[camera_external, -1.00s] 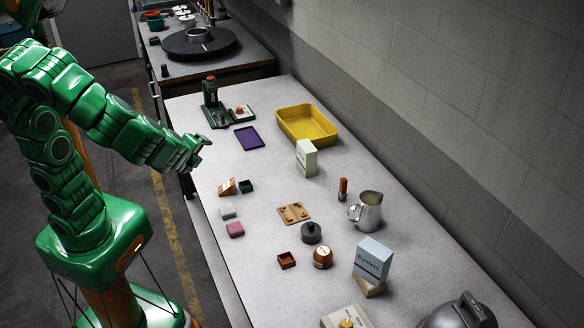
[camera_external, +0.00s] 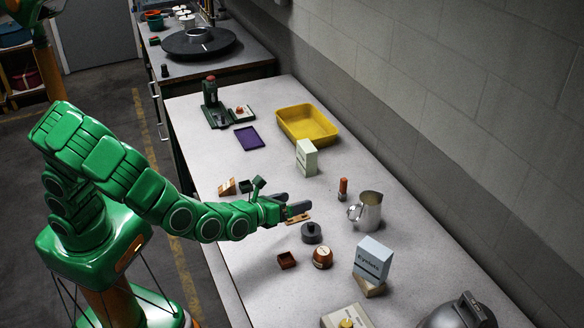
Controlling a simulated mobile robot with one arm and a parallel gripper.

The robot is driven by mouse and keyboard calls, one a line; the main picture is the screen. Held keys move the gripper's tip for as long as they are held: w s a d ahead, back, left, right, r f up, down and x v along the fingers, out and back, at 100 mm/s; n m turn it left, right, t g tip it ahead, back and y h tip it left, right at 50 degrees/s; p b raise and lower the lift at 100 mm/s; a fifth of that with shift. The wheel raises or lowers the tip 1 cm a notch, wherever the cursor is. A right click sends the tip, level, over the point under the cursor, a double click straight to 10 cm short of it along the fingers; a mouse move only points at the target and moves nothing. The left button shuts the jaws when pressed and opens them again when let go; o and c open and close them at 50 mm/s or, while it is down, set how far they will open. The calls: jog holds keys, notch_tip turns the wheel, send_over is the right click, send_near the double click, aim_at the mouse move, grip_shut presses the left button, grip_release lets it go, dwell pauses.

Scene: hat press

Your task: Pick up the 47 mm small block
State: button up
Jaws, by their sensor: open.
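My gripper (camera_external: 291,203) is over the middle of the grey table, its two dark fingers apart and nothing visible between them. It is above the small wooden board (camera_external: 296,219), partly covering it. I cannot tell for sure which thing is the 47 mm small block. A pale block and a pink block lay on the table's left side earlier; my arm hides that spot now. A small dark red open box (camera_external: 287,260) and a round brown thing (camera_external: 322,257) sit in front of my gripper, with a dark grey knobbed disc (camera_external: 311,234) behind them.
A metal pitcher (camera_external: 369,212), an orange-red upright stick (camera_external: 343,188) and a blue box (camera_external: 373,258) on a wooden block stand to the right. A wooden wedge (camera_external: 227,187), pale box (camera_external: 306,157), purple tray (camera_external: 249,137) and yellow tray (camera_external: 303,124) are farther back.

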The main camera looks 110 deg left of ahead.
aim_at(327, 255)
jog(key=w+d+f+m+h, duration=0.1)
jog(key=w+d+f+m, duration=0.1)
jog(key=f, duration=0.2)
jog(key=w+d+f+m+t+h, duration=0.1)
jog(key=w+d+f+m, duration=0.1)
jog(key=f, duration=0.2)
jog(key=w+d+f+m+t+h, duration=0.1)
jog(key=w+d+f+m, duration=0.1)
jog(key=f+m, duration=0.1)
jog(key=shift+w+d+f+h, duration=0.1)
jog(key=shift+d+f+h, duration=0.1)
jog(key=shift+f, duration=0.25)
jog(key=shift+w+d+f+h, duration=0.1)
jog(key=shift+d+f, duration=0.05)
jog(key=shift+f, duration=0.25)
jog(key=shift+x, duration=1.15)
jog(key=x, duration=0.3)
jog(key=shift+w+a+r, duration=0.2)
jog(key=shift+w+a, duration=0.05)
jog(key=shift+a, duration=0.1)
jog(key=shift+x, duration=0.9)
jog(key=shift+d, duration=0.1)
jog(key=c, duration=1.1)
